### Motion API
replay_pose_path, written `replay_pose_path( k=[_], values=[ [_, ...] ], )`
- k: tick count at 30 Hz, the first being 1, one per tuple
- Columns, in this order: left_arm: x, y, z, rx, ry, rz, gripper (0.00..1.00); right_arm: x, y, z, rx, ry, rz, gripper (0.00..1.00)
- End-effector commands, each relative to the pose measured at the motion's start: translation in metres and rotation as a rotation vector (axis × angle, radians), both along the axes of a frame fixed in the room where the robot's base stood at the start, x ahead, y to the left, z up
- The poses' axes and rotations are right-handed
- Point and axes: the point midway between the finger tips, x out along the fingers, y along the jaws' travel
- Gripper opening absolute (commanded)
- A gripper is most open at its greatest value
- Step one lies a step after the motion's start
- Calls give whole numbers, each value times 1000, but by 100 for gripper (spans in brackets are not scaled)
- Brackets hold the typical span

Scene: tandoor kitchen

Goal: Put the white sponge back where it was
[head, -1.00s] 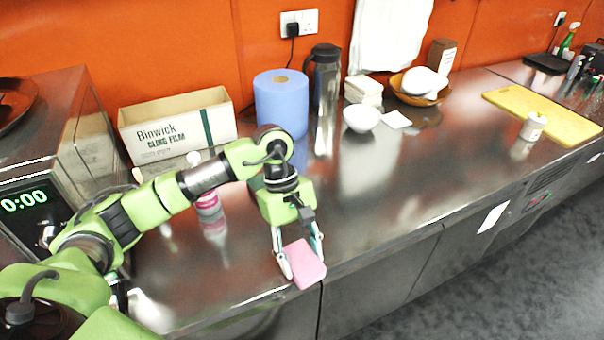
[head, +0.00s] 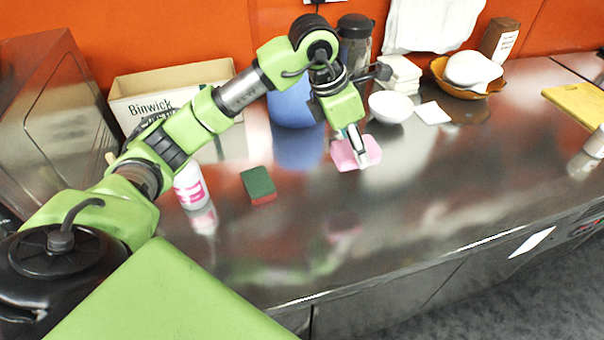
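My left gripper (head: 360,156) is shut on a pink sponge (head: 342,155). It holds the sponge above the steel counter, and a faint pink reflection shows well below it. The sponge looks pink, not white. A sponge with a dark green top and red side (head: 258,185) lies on the counter, left of the gripper. A flat white square (head: 432,113) lies beside the white bowl (head: 390,106); I cannot tell whether it is a sponge. My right gripper is not in view.
A white and pink bottle (head: 190,186) stands left of the green sponge. The front middle of the counter (head: 400,230) is clear.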

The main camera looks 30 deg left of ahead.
Motion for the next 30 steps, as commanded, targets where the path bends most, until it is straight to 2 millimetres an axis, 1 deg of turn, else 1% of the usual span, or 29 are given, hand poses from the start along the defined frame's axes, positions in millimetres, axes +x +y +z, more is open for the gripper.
replay_pose_path(
  k=[1, 3, 9, 10, 12, 15, 19, 26, 27, 30],
  values=[
    [-4, 12, -3, 4, 6, 4, 24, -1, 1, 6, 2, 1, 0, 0],
    [-10, 29, -11, 5, 9, 6, 24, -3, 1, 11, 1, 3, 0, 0],
    [-23, 73, -31, 4, 9, 4, 24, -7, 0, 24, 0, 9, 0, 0],
    [-25, 79, -34, 6, 8, 3, 24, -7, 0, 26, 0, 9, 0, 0],
    [-28, 87, -48, 2, 8, 1, 24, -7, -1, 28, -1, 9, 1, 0],
    [-31, 100, -65, 1, 8, 0, 24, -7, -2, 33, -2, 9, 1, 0],
    [-34, 112, -80, 1, 6, -1, 24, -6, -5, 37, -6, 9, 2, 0],
    [-38, 124, -95, 2, 5, -1, 24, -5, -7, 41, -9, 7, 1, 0],
    [-38, 122, -99, -1, 6, -3, 24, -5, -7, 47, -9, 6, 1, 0],
    [-37, 122, -113, -2, 5, -2, 24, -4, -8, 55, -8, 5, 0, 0]
  ],
)
